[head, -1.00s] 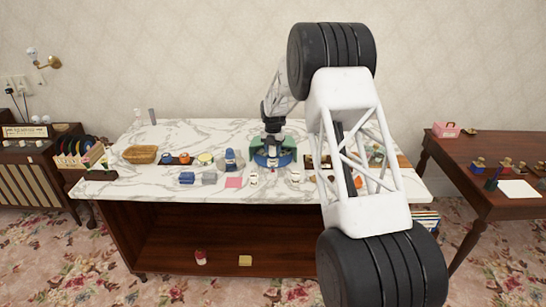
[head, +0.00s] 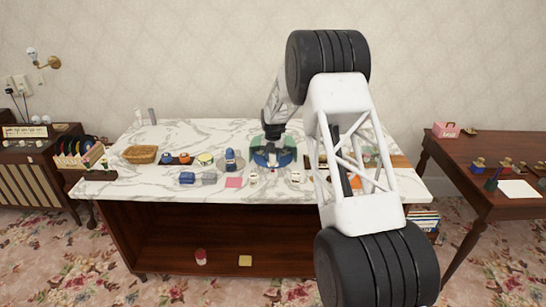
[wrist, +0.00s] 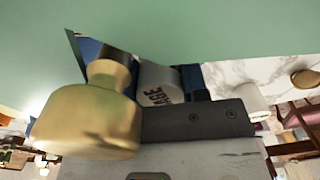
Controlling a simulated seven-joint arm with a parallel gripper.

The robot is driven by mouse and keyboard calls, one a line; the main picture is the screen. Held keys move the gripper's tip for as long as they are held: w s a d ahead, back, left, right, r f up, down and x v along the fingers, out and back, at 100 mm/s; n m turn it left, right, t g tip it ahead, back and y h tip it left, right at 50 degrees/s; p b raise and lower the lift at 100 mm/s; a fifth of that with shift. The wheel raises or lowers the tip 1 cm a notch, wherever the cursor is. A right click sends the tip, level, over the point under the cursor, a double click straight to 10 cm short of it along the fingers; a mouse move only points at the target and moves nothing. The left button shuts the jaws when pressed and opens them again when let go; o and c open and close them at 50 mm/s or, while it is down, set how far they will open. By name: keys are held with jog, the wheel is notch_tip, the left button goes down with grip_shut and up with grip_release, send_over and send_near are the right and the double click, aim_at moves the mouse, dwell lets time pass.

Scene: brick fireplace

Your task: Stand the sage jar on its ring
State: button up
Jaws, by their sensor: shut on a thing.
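The sage jar (wrist: 163,84) shows in the wrist view as a pale grey body with dark "SAGE" lettering, tilted in the picture. My gripper (wrist: 145,75) is shut on it, with dark blue finger parts beside it. In the head view my gripper (head: 271,158) is low over the middle of the marble table, by a green object (head: 258,141); the jar cannot be made out there. The jar's ring cannot be told in either view. A brass-coloured rounded body (wrist: 88,120) covers the wrist view's left foreground.
The marble table (head: 208,133) carries a wicker basket (head: 140,154), several small items in a row, a blue figure-like item (head: 233,160) and a pink square (head: 234,183). My arm hides much of its right side. Bare marble lies at the back left.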

jog(key=shift+f, duration=0.15)
jog(key=o, duration=0.9)
jog(key=shift+o, duration=0.2)
notch_tip(320, 180, up, 12)
jog(key=shift+f, duration=0.1)
jog(key=shift+r, duration=0.25)
dwell(0.6)
